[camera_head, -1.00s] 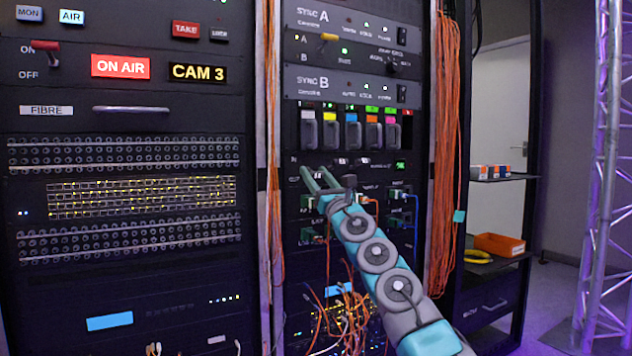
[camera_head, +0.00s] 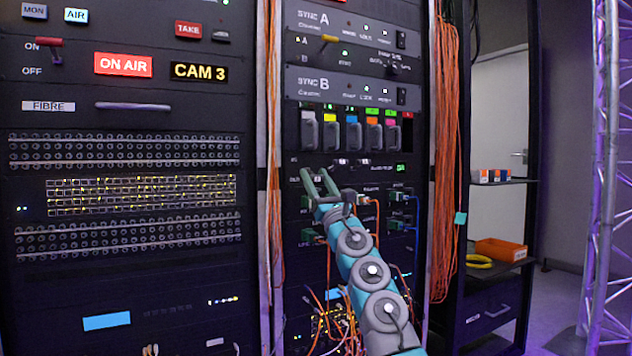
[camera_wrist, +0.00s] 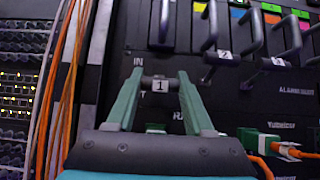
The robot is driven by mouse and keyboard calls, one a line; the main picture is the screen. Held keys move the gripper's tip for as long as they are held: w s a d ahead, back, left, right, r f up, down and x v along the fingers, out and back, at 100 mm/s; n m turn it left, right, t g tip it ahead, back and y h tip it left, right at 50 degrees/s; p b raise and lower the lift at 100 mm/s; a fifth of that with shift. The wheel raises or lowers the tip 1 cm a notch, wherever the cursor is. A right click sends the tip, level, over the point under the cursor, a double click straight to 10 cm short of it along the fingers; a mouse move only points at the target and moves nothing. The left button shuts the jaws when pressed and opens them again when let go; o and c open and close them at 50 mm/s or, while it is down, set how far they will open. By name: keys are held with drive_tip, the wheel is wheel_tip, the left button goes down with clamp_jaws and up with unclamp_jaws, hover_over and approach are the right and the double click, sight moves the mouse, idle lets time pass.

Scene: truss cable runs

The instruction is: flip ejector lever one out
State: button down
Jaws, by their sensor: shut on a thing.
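Ejector lever one (camera_wrist: 160,84) is a dark bar with a white "1" tag in the wrist view, below the first card handle and under the "IN" label. My gripper (camera_wrist: 157,80) has its two green fingers on either side of this bar, shut on it. In the head view my gripper (camera_head: 315,172) reaches the rack below the row of coloured card modules (camera_head: 353,134); lever one is too small to make out there. Lever two (camera_wrist: 223,55), tagged "2", is to the right in the wrist view, clear of my fingers.
Orange cables (camera_head: 448,150) hang right of the rack, and more run left of it. Green connectors with orange cables (camera_wrist: 285,149) sit right of my gripper. Shelves at right hold an orange bin (camera_head: 500,249). A metal truss (camera_head: 603,170) stands far right.

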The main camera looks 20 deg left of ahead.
idle(0.4)
drive_tip(key=shift+c, duration=1.4)
unclamp_jaws()
drive_tip(key=shift+d+f, duration=0.1)
drive_tip(key=b+v, duration=0.2)
drive_tip(key=v, duration=0.5)
drive_tip(key=shift+s+d+f, duration=0.15)
drive_tip(key=shift+d+f, duration=0.05)
